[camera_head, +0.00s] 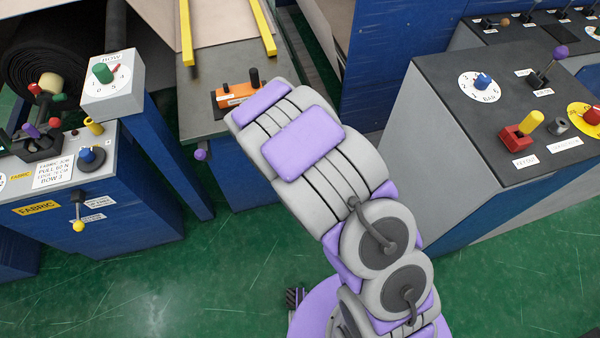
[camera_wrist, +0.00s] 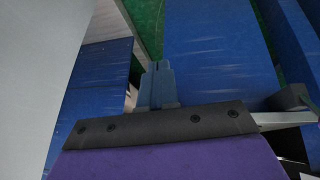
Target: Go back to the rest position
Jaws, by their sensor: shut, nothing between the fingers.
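My gripper (camera_wrist: 157,84) shows in the wrist view, its two grey-blue fingers together and nothing between them. Its fingers stand up in front of a dark bracket and stand out against blue panels. In the head view my grey and purple arm rises from the bottom right and bends toward the middle. I cannot make out the gripper's fingers in the head view.
A blue control bench (camera_head: 105,215) stands at the left. A metal-topped table (camera_head: 200,110) holds an orange device (camera_head: 235,95). Green floor (camera_head: 210,265) is open between them.

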